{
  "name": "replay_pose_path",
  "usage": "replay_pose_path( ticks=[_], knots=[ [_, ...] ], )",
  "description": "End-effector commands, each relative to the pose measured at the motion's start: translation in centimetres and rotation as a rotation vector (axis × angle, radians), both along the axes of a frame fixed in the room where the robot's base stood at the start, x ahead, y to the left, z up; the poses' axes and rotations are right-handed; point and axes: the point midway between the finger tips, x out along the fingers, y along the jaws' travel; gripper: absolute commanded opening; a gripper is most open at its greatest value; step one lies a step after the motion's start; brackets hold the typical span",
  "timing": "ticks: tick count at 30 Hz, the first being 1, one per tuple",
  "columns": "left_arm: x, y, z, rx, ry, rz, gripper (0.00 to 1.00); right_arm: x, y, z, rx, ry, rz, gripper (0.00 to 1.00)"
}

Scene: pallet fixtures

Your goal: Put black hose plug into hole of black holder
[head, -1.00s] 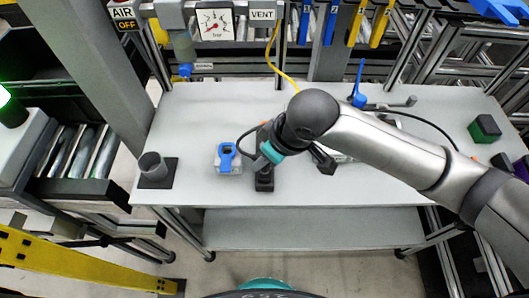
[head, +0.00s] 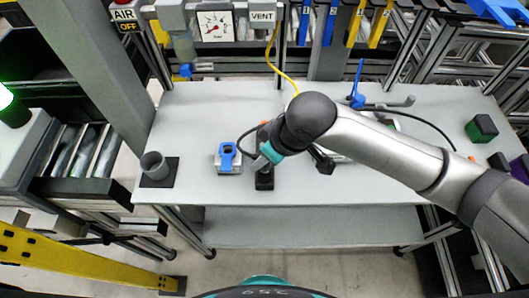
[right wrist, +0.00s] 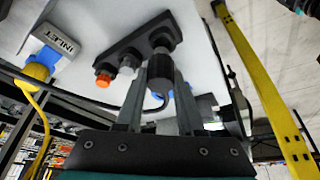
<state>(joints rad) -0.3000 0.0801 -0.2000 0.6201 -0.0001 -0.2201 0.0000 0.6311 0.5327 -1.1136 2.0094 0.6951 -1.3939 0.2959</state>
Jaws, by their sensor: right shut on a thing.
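The black holder (head: 264,181) is a narrow strip on the table, mostly hidden under my right gripper in the head view. In the right wrist view the black holder (right wrist: 133,48) carries an orange-ended plug (right wrist: 103,79) and a grey one (right wrist: 127,66). My right gripper (right wrist: 160,85) is shut on the black hose plug (right wrist: 161,68), a dark cylinder between its fingers. The plug's far end meets the holder's end hole; how deep it sits I cannot tell. In the head view my right gripper (head: 266,158) is over the holder. My left gripper is out of view.
A blue-handled block (head: 228,158) stands close left of the holder. A grey cup on a black base (head: 154,167) is at the table's left. A blue valve (head: 357,98) and dark hose are at the back right. The table's front left strip is clear.

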Motion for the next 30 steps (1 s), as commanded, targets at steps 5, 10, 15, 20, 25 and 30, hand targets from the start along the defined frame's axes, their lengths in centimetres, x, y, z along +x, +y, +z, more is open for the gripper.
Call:
replay_pose_path(
  ticks=[5,10,15,20,25,30],
  knots=[
    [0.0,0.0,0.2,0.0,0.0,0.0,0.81,0.0,0.0,0.0,0.0,0.0,0.001,0.0],
    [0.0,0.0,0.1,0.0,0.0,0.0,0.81,0.0,0.0,0.0,0.0,0.0,0.001,0.0],
    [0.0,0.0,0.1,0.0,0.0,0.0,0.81,0.0,0.0,-0.2,0.001,0.001,0.0,0.0],
    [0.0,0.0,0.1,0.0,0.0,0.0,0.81,-0.1,0.0,-0.6,0.001,0.001,0.001,0.0],
    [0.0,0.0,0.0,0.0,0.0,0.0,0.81,-0.1,0.0,-1.0,0.001,0.001,0.001,0.0],
    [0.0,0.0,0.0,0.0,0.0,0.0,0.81,-0.1,0.0,-1.5,0.0,0.001,0.001,0.0]
  ],
)
